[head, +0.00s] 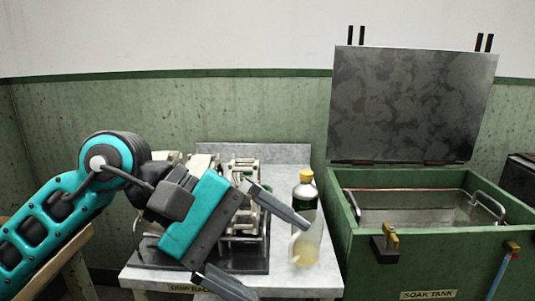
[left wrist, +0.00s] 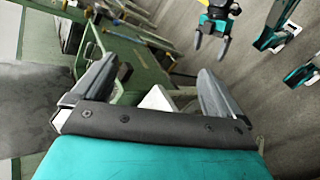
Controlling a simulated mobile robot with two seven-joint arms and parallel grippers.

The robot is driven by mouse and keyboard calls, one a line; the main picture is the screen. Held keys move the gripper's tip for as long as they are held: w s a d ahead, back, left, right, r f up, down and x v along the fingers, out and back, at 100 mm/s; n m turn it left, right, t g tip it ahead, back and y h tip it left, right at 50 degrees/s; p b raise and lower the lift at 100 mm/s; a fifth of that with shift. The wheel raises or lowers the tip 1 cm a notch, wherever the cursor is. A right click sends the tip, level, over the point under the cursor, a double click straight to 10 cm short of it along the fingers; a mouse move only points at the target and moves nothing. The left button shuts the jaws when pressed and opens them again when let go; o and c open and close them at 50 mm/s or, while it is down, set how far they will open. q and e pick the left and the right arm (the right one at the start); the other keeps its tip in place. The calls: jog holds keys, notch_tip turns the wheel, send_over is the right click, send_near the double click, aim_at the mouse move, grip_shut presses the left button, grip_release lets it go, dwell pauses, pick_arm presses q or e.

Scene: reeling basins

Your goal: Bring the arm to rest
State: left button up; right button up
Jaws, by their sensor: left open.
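My left gripper (head: 272,255) is in front of the grey-topped bench in the head view, its arm coming in from the left. Its two dark fingers are apart with nothing held between them. In the left wrist view the open fingers (left wrist: 158,88) frame a white corner and green framework beyond. My right arm does not show in the head view. A small teal and grey two-pronged shape (left wrist: 213,28) shows at the top of the wrist view; I cannot tell whether it is my right gripper.
A pale rack-like fixture (head: 243,170) sits behind the gripper, partly hidden. The green soak tank (head: 435,265) stands at right, its lid (head: 412,103) raised.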

pick_arm(q)
notch_tip(320, 180, up, 4)
jog(key=d+n+h+p, duration=0.2)
jog(key=n+h, duration=0.9)
jog(key=n, duration=0.3)
jog(key=w+a+f+n+t, duration=0.2)
jog(key=w+a+n+t, duration=0.25)
jog(key=n+t, duration=0.75)
jog(key=w+a+f+n+t+y+p, duration=0.15)
jog(key=a+f+n+t+y, duration=0.35)
jog(key=n, duration=0.7)
jog(key=w+a+f+n+t+y, duration=0.25)
jog(key=f+n+y, duration=0.5)
jog(key=n, duration=0.45)
jog(key=s+a+f+n+g+y, duration=0.2)
jog(key=s+f+n, duration=0.2)
jog(key=f, duration=0.3)
jog(key=s+a+f+n+g+y+p, duration=0.1)
jog(key=s+a+f+n+g+y, duration=0.1)
jog(key=s+f+n, duration=0.3)
jog(key=s+a+f+n+g+y, duration=0.3)
jog(key=s+f+n, duration=0.2)
jog(key=f, duration=0.6)
jog(key=shift+f+n+g+p, duration=0.25)
jog(key=shift+n+g+p, duration=0.15)
jog(key=shift+n, duration=0.2)
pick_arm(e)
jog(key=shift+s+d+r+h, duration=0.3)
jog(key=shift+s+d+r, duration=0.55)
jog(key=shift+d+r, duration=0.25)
